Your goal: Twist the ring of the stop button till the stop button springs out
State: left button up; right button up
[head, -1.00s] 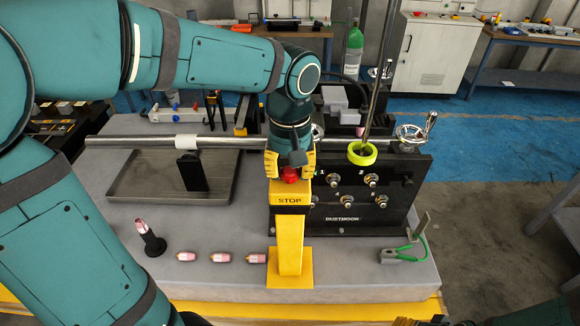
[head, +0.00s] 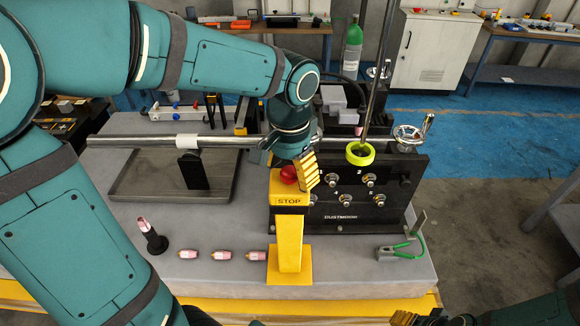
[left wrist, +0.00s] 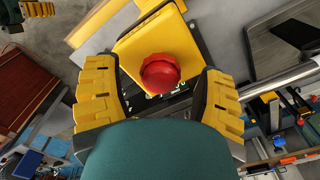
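The red stop button (head: 289,174) sits on top of the yellow post marked STOP (head: 290,200). It also shows in the left wrist view (left wrist: 160,73) on its yellow box. My left gripper (head: 288,168) is just above and around the button, turned askew to the box. In the left wrist view its two yellow fingers (left wrist: 158,92) stand wide on either side of the button, with gaps to it. The ring cannot be told from the button's head, and I cannot tell whether the button is in or out. My right gripper (head: 416,318) shows only partly at the bottom edge.
A black panel (head: 345,217) with several knobs stands right behind the post, with a yellow-green ring (head: 360,153) on a rod above it. A grey tray (head: 140,190) lies to the left. Several small pink-tipped pieces (head: 222,255) lie on the bench left of the post's foot.

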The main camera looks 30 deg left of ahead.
pick_arm(q)
jog(key=shift+r+p, duration=0.9)
jog(key=shift+r, duration=0.4)
jog(key=shift+w+r, duration=0.1)
jog(key=shift+r, duration=1.65)
notch_tip(320, 180, up, 12)
